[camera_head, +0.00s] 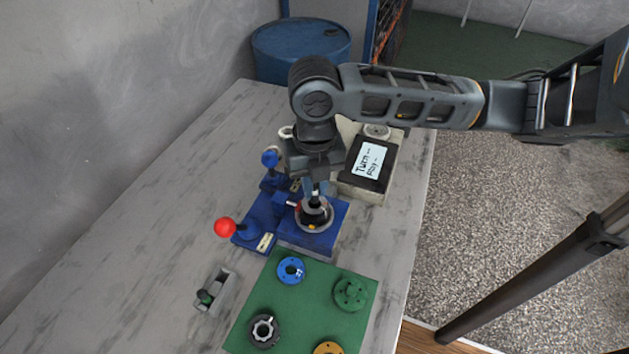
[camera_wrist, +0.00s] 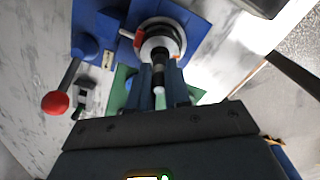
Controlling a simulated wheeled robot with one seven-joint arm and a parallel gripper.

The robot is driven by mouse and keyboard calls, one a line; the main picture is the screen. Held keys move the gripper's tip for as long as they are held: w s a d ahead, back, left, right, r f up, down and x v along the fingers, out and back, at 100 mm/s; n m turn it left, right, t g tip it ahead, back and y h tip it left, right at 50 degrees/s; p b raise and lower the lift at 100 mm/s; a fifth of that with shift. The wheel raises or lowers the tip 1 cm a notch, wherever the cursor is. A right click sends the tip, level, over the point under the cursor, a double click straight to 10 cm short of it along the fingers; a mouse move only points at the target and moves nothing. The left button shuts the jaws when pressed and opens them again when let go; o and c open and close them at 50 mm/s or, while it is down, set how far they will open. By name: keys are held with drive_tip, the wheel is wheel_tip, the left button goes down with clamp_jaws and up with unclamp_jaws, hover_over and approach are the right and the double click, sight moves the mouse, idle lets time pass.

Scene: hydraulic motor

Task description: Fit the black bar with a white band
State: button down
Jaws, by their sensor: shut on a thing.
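My gripper (camera_head: 315,188) points down over the blue fixture (camera_head: 330,235) on the table. In the wrist view my gripper's fingers (camera_wrist: 160,80) are closed on the black bar (camera_wrist: 158,72), which has a white part near its close end. The bar's far end reaches toward the round metal ring (camera_wrist: 150,29) in the blue fixture. In the head view the ring (camera_head: 303,224) sits directly below the fingers, with dark parts inside it. I cannot tell how deep the bar sits in the ring, as the fingers and dark parts overlap.
A red-knobbed lever (camera_head: 225,227) and a blue-knobbed lever (camera_head: 269,158) stand left of the ring. A green mat (camera_head: 315,300) in front holds several round parts. A box with a handwritten sign (camera_head: 370,160) stands behind right. The table's left side is mostly clear.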

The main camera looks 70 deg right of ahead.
drive_tip(key=shift+f, duration=1.25)
idle(1.8)
drive_tip(key=c, duration=1)
unclamp_jaws()
drive_tip(key=shift+o, duration=0.3)
drive_tip(key=o, duration=0.4)
drive_tip(key=shift+c, duration=0.2)
drive_tip(key=shift+r, duration=0.1)
drive_tip(key=shift+r, duration=3)
